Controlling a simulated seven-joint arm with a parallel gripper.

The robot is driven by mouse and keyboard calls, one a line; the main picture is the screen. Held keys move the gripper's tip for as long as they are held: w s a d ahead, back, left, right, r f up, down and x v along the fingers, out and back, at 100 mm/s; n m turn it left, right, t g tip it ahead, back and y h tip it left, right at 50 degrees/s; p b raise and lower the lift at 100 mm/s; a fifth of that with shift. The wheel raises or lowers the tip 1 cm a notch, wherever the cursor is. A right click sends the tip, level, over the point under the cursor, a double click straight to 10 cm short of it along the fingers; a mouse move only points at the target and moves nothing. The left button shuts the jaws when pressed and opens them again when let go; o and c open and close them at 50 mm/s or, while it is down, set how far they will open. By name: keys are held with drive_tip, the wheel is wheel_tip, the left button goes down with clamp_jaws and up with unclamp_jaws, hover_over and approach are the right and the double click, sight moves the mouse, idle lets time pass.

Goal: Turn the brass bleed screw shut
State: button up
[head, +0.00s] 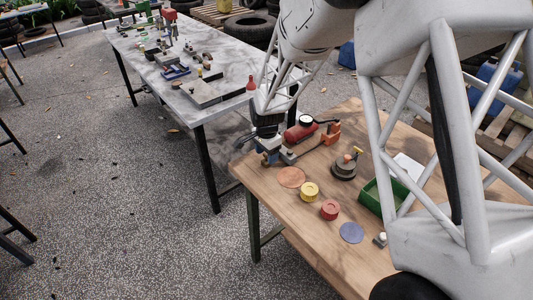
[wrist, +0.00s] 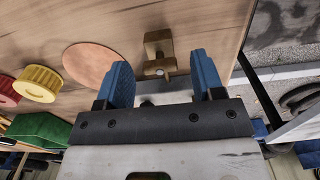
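A brass-coloured fitting (wrist: 158,48) with a crossbar and a small screw end shows in the wrist view, on or just above the wooden table. I take it to be the bleed screw; in the head view I cannot make it out behind my gripper. My gripper (head: 268,154) is over the table's left end in the head view. In the wrist view my gripper (wrist: 160,62) has its two blue fingers spread wide, one on each side of the fitting, with visible gaps. Nothing is held. How far the fingertips are above the fitting I cannot tell.
A red tank (head: 300,133) with a gauge stands beside my gripper. An orange disc (head: 291,177), yellow spool (head: 309,191), red spool (head: 329,209) and blue disc (head: 351,232) lie in front. A grey round part (head: 344,169) and green bin (head: 371,197) are to the right.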

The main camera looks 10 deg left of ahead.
drive_tip(key=shift+r, duration=3.9)
drive_tip(key=shift+s+d+r, duration=0.1)
drive_tip(key=shift+d+r, duration=0.1)
drive_tip(key=shift+r, duration=0.05)
drive_tip(key=s+d+r+n+t, duration=0.1)
drive_tip(key=s+d+r+n, duration=0.3)
drive_tip(key=s+d+r, duration=1.15)
drive_tip(key=s+d+r+n, duration=0.1)
drive_tip(key=s+d, duration=0.2)
drive_tip(key=s, duration=0.4)
drive_tip(key=s+d+r+n+t, duration=0.1)
drive_tip(key=s+d+n, duration=0.1)
drive_tip(key=s+d, duration=0.2)
drive_tip(key=s+d+r+n, duration=0.2)
drive_tip(key=s+d, duration=0.1)
drive_tip(key=s, duration=0.7)
drive_tip(key=shift+s+d+t, duration=0.15)
drive_tip(key=shift+s+t, duration=0.15)
drive_tip(key=shift+s, duration=0.1)
